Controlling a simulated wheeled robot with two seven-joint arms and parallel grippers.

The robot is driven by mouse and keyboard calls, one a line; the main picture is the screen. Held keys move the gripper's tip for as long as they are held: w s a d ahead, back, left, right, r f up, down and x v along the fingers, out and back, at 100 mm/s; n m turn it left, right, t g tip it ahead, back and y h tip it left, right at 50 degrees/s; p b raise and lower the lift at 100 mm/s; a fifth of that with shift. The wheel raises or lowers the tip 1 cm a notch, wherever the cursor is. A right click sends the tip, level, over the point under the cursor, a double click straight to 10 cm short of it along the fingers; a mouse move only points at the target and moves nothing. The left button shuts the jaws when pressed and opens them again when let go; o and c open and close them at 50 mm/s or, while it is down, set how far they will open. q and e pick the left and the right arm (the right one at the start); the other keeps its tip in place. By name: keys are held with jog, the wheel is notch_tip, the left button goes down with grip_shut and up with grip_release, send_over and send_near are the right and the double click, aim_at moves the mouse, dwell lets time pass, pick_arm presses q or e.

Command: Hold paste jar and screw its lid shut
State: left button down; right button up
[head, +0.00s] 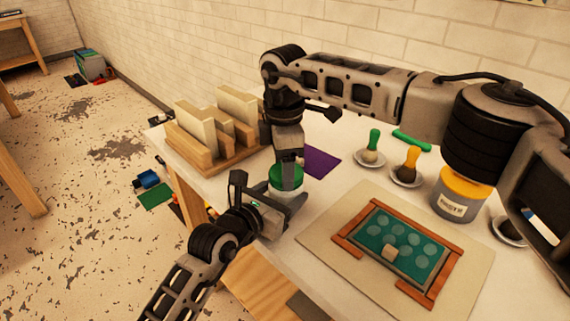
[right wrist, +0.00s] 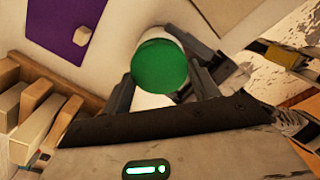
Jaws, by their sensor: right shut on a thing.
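The paste jar (head: 284,193) is pale with a green lid (head: 277,173) on top, near the table's left edge. The jar's pale side (right wrist: 158,34) and the lid also show in the right wrist view. My right gripper (head: 287,176) reaches down from above and is shut on the green lid, its fingers on either side of it. My left gripper (head: 268,206) comes in low at the jar's near left side, close to the jar body. Its fingers are partly hidden, so I cannot tell whether it grips the jar. Whether the lid is fully seated is unclear.
A wooden rack (head: 215,160) with upright boards stands behind left. A purple sheet (head: 320,162) lies beyond the jar. Brushes in small dishes (head: 407,176) and a yellow-lidded jar (head: 453,203) stand right. A mat (head: 330,238) with a green tray (head: 385,243) fills the front.

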jog(key=m, duration=0.7)
jog(key=shift+w, duration=0.15)
jog(key=o, duration=0.9)
jog(key=shift+o, duration=0.2)
jog(key=shift+r, duration=2.3)
jog(key=shift+c, duration=0.3)
